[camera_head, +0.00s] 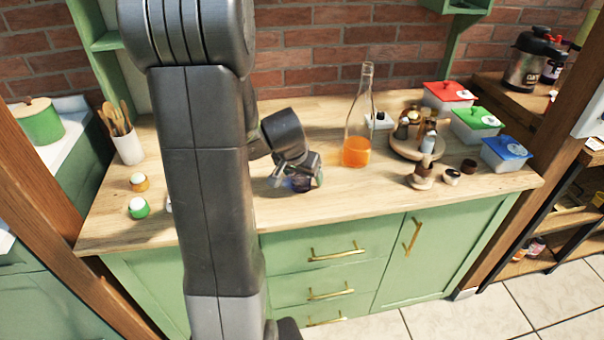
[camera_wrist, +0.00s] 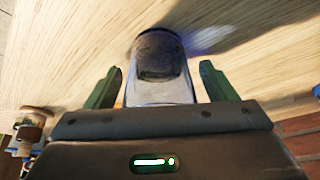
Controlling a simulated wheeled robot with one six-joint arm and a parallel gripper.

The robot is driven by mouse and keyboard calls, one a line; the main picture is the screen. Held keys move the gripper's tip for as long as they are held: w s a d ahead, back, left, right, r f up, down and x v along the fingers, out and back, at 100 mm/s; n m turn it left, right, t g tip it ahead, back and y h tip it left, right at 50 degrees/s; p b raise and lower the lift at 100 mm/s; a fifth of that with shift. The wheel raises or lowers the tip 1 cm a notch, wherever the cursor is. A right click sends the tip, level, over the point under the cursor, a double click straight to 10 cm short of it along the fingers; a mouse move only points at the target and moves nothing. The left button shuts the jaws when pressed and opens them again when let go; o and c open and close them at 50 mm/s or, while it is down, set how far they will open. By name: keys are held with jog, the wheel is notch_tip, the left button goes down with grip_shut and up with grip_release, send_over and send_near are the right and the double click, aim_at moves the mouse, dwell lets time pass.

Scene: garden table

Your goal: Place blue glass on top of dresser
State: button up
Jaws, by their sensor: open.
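The blue glass (camera_head: 301,183) stands on the wooden top of the green dresser (camera_head: 330,208), left of the bottle. It is small and dark blue in the head view and partly hidden by my gripper. My gripper (camera_head: 296,181) is at the glass, with its fingers around it. In the wrist view the glass (camera_wrist: 160,68) looks clear and bluish-grey and sits between the two green fingers of my gripper (camera_wrist: 161,85). The fingers are apart, with a gap visible on each side of the glass.
A tall bottle of orange liquid (camera_head: 357,140) stands close right of my gripper. A round wooden tray (camera_head: 417,147) with small jars and several lidded boxes (camera_head: 475,125) fill the right side. Egg cups (camera_head: 139,206) and a utensil pot (camera_head: 128,147) stand left. The front middle is clear.

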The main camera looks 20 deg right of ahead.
jog(key=shift+r, duration=0.15)
jog(key=shift+r, duration=0.3)
jog(key=p+v, duration=0.1)
jog(key=v, duration=1)
jog(key=shift+s+a+r, duration=0.15)
jog(key=shift+s, duration=0.1)
dwell(1.4)
